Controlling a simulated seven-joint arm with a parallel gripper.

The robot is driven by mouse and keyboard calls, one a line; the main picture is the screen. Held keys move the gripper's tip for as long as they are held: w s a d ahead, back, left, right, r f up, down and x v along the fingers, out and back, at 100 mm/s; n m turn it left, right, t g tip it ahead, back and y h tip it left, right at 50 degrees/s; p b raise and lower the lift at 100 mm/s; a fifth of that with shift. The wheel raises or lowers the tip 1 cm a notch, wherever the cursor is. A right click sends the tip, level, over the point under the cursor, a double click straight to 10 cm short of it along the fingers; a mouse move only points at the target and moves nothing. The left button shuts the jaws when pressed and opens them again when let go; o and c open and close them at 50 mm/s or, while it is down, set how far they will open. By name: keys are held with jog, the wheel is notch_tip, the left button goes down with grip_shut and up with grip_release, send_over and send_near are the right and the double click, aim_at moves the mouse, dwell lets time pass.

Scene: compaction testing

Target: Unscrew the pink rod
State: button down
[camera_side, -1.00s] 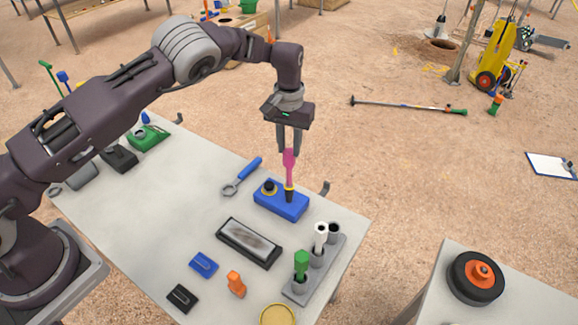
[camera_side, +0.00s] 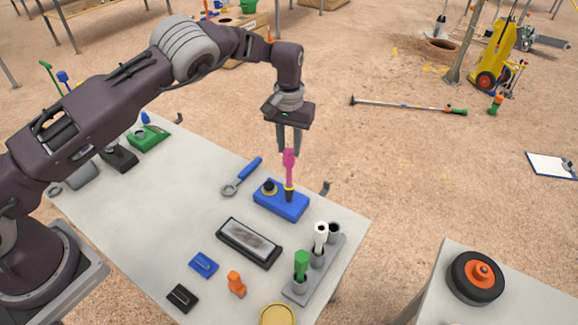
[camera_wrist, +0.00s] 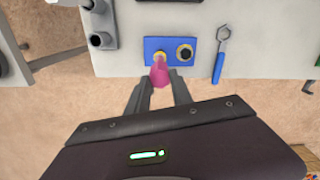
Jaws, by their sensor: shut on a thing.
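The pink rod (camera_side: 289,168) stands upright in a blue block (camera_side: 281,205) on the table, with a yellow ring and a dark part at its lower end. In the wrist view the rod (camera_wrist: 159,75) sits between my fingertips, over one of two round fittings on the block (camera_wrist: 170,59). My gripper (camera_side: 289,151) points down from above and is shut on the rod's upper end. The lower shaft shows below the fingers. The thread inside the block is hidden.
A blue-handled wrench (camera_side: 242,177) lies left of the block. A grey holder (camera_side: 300,291) with a green-topped piece (camera_side: 301,264) and a white-topped piece (camera_side: 321,236) stands at the right. A framed grey stone (camera_side: 249,242) lies in front. Air above the block is clear.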

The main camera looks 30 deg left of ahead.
jog(key=n, duration=0.5)
jog(key=shift+r, duration=3)
